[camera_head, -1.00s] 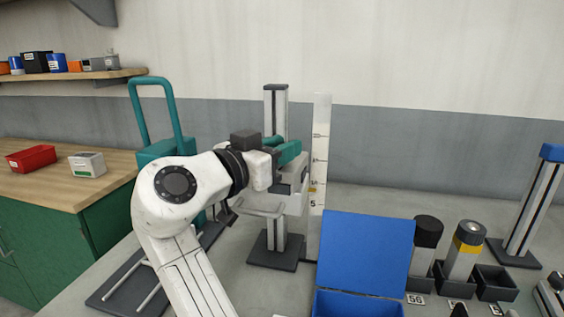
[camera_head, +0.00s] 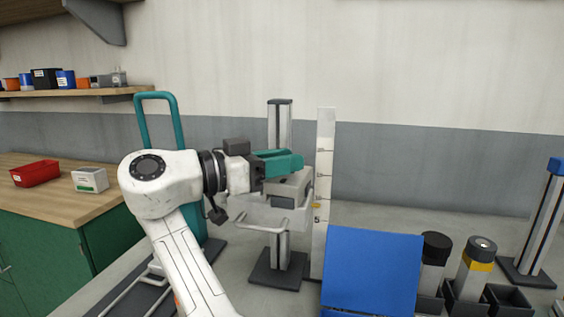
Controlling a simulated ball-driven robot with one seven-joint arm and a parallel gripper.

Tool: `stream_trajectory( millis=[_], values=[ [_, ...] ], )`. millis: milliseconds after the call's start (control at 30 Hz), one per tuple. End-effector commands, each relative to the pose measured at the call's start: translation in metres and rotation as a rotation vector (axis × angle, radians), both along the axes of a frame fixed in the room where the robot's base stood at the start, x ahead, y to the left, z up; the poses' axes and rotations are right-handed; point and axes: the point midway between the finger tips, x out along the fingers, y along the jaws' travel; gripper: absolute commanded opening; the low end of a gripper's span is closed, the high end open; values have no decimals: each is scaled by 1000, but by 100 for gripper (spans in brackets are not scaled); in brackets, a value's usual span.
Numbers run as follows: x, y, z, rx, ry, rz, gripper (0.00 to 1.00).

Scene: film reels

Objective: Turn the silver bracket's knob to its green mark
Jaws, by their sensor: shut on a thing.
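The silver bracket (camera_head: 292,190) is a grey block on an upright silver post (camera_head: 280,122) with a dark base, near the middle of the view. My gripper (camera_head: 292,161) has teal fingers that reach from the left over the bracket's upper part. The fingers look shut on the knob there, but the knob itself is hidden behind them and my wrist. The green mark does not show. A light grey bar-like handle (camera_head: 262,228) sticks out low on the bracket's front.
A white ruler (camera_head: 322,190) with an orange marker stands just right of the post. Black-topped and yellow-banded cylinders (camera_head: 477,262) stand in dark holders at right. A teal frame (camera_head: 158,97) stands behind my arm.

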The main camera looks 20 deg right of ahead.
Motion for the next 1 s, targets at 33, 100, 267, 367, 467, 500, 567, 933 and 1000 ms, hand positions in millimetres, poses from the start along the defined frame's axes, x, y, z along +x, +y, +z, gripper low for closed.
stream_trajectory(
  millis=[33,100,267,367,467,500,567,933,1000],
  values=[
    [0,0,-1,1,2,-8,0],
    [0,0,-1,1,3,-16,0],
    [1,-1,-1,1,3,-32,0],
    [1,-1,-1,2,3,-40,0],
    [1,-1,-1,2,2,-45,0],
    [1,-1,-1,2,2,-46,0],
    [1,-1,-1,2,2,-48,0],
    [1,-1,-2,2,3,-52,0],
    [1,-1,-2,3,3,-52,0]
  ],
)
